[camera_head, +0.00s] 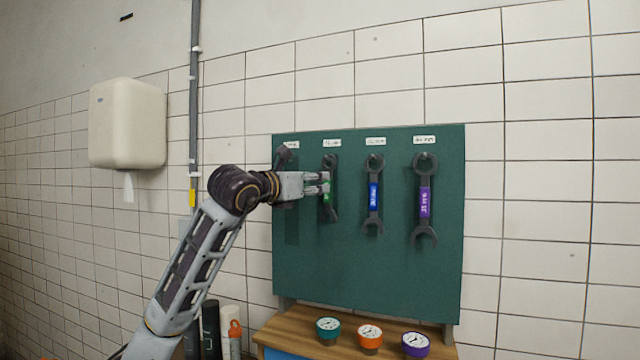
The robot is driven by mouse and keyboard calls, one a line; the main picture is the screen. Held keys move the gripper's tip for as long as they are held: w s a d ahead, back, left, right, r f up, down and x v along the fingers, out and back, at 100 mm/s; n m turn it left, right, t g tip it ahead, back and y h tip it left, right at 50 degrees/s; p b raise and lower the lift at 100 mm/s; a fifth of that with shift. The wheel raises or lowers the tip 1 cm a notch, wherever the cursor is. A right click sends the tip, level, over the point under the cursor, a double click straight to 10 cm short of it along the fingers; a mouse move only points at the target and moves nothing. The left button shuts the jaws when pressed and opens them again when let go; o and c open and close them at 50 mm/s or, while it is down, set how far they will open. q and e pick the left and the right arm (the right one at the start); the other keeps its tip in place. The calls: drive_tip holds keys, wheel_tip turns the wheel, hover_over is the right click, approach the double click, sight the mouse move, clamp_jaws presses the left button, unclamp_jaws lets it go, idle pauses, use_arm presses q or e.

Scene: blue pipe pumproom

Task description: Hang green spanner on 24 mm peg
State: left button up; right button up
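The green spanner (328,199), dark with a green band on its handle, hangs upright in front of the board at the second label from the left. Its ring end is at the top, by the peg; I cannot tell whether the ring is over it. My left gripper (323,183) comes in from the left with its fingertips at the handle, around the green band. The fingers cover part of the band, and I cannot tell whether they are closed on it. The small peg labels, such as the second one (332,142), are too blurred to read. My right gripper is not in view.
A blue-banded spanner (373,196) and a larger purple-banded spanner (424,203) hang to the right on the green board (368,270). A dark shape (284,154) shows at the first label. Three gauges, one orange-rimmed (370,335), stand on a wooden top (300,330) below.

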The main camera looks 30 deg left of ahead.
use_arm(q)
drive_tip(key=shift+s, duration=2.25)
drive_tip(key=shift+f, duration=0.1)
